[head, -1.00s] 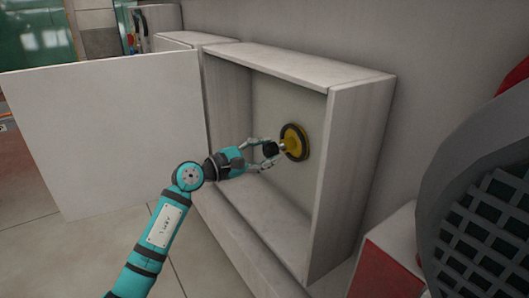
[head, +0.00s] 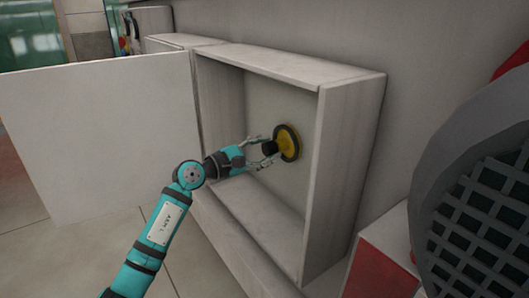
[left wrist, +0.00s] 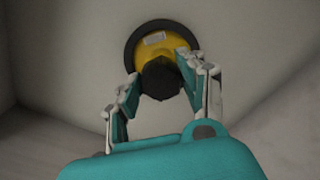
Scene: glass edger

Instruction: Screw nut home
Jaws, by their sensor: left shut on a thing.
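A black nut (left wrist: 161,79) sits in front of a yellow disc with a black rim (head: 289,143) on the back wall of the open cabinet. In the left wrist view, the yellow disc (left wrist: 155,45) shows behind the nut and carries a small pale label. My left gripper (left wrist: 158,82) has its two fingers on either side of the nut and is shut on it. In the head view my left gripper (head: 268,153) reaches into the cabinet to the disc's left side. The nut's far side and its thread are hidden. My right gripper is not in view.
The white cabinet (head: 352,160) has side, top and bottom walls around my left gripper. Its white door (head: 95,135) stands open at the left. A large dark round grille (head: 485,215) and a red-fronted box (head: 380,268) are at the right.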

